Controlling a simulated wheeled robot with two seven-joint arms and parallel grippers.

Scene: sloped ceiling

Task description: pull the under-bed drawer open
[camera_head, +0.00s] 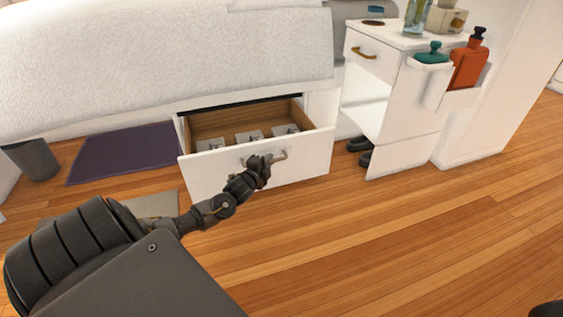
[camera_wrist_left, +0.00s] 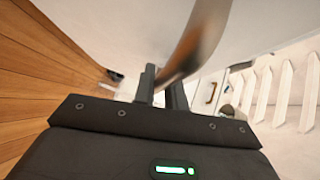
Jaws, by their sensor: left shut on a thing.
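The under-bed drawer (camera_head: 305,160) is white with a wooden inside and stands pulled out from under the bed. Several small grey-white items lie in it. Its brass-coloured handle (camera_head: 280,156) is on the front face. My left gripper (camera_head: 262,160) is at the handle, and its fingers are shut on it. In the left wrist view the handle (camera_wrist_left: 190,45) passes between the two dark fingers (camera_wrist_left: 162,88).
A white nightstand (camera_head: 400,110) with an open shelf stands right of the drawer, with green and orange bottles (camera_head: 468,60) hung on its side. A purple mat (camera_head: 122,152) and dark bin (camera_head: 35,160) are at left.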

